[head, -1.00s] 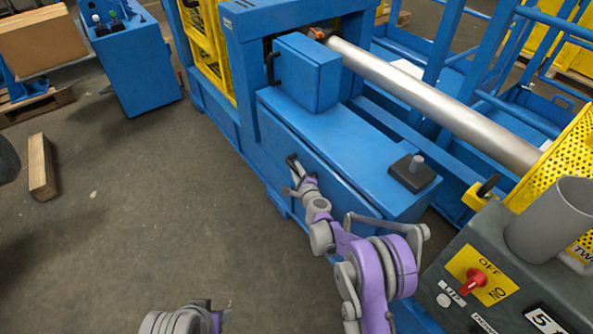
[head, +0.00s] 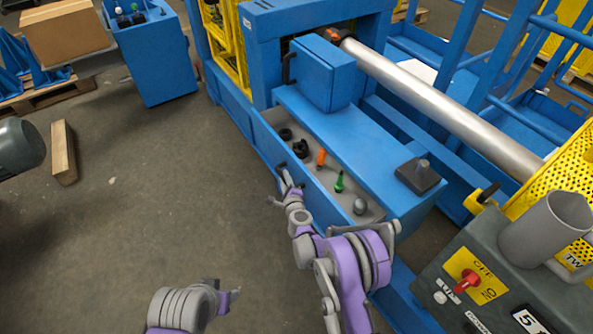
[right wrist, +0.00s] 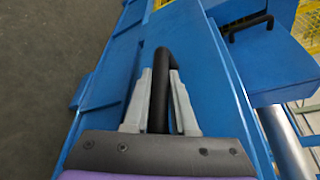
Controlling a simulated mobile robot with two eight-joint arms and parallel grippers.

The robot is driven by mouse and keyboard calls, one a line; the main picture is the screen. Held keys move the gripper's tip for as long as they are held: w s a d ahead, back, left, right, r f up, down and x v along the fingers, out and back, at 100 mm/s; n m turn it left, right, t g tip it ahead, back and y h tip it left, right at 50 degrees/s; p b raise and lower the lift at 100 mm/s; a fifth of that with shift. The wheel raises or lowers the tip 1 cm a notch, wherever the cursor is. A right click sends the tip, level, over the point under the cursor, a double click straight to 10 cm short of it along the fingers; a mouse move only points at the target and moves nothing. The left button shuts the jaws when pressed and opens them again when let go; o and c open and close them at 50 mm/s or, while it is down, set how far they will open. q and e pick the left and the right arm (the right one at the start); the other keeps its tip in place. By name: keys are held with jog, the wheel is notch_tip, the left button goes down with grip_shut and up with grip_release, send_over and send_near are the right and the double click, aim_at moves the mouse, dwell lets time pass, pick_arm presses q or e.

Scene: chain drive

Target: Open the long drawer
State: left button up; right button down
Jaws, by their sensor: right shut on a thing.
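The long drawer (head: 264,148) is a blue drawer low in the side of the blue machine. It stands pulled out in the head view, and its grey floor shows. My right gripper (head: 285,178) is at the drawer's front. In the right wrist view its two grey fingers (right wrist: 160,88) are on either side of the black bar handle (right wrist: 161,62), shut on it. My left gripper (head: 226,290) is low in the head view, over bare floor and apart from the drawer; its jaw gap does not show clearly.
Inside the drawer lie black rings (head: 300,148), an orange-handled tool (head: 321,158), a green-handled tool (head: 339,182) and a grey round piece (head: 360,206). A control box (head: 490,270) stands at lower right. A wooden block (head: 63,152) lies at left. Floor before the drawer is clear.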

jog(key=shift+s+a, duration=0.5)
jog(key=shift+a, duration=0.2)
jog(key=shift+s+a, duration=0.5)
jog(key=shift+a, duration=0.2)
jog(key=c, duration=0.7)
grip_release()
jog(key=shift+c, duration=0.2)
jog(key=v, duration=1)
jog(key=shift+s, duration=0.35)
jog(key=shift+d+r, duration=0.15)
jog(key=shift+r, duration=0.1)
